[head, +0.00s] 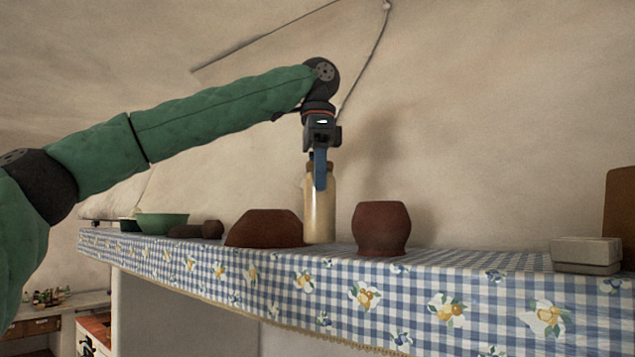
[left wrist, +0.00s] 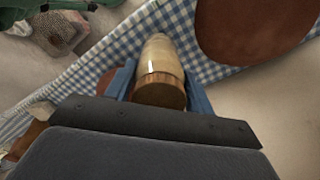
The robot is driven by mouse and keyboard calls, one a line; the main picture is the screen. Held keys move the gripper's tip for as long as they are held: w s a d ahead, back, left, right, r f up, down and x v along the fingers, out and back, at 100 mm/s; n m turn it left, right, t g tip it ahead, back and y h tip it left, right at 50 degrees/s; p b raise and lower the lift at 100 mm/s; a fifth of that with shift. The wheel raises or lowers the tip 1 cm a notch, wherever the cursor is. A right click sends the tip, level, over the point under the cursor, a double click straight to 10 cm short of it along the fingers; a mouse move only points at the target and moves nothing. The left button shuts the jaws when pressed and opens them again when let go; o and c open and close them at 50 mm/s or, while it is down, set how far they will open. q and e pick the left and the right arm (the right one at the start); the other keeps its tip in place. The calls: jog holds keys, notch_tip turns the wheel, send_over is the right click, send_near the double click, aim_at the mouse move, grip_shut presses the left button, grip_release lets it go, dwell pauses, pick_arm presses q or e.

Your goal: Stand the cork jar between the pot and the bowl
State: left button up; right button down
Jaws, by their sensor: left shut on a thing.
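The cork jar (head: 320,212), pale and cylindrical, is upright in my left gripper (head: 320,180); its cork lid (left wrist: 158,92) shows between the fingers in the left wrist view. Its base is at or just above the checked cloth; I cannot tell if it touches. The brown bowl (head: 265,229), mouth down, is close on the jar's left, edges nearly meeting in the head view. The round brown pot (head: 382,228) stands to the right with a visible gap. In the left wrist view a large brown form, likely the bowl (left wrist: 250,25), is at upper right. My right gripper is out of view.
The shelf has a blue checked, flowered cloth (head: 230,272). A green bowl (head: 162,222) and small brown items (head: 200,231) are farther left. A grey box (head: 586,252) and a brown board (head: 619,212) stand at right. The wall is close behind.

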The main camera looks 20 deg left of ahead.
pick_arm(q)
jog(key=shift+s+f, duration=0.15)
jog(key=shift+f, duration=0.55)
jog(key=o, duration=1.3)
jog(key=shift+a+f, duration=0.1)
jog(key=shift+c, duration=0.2)
jog(key=shift+r, duration=0.2)
jog(key=shift+r, duration=5.95)
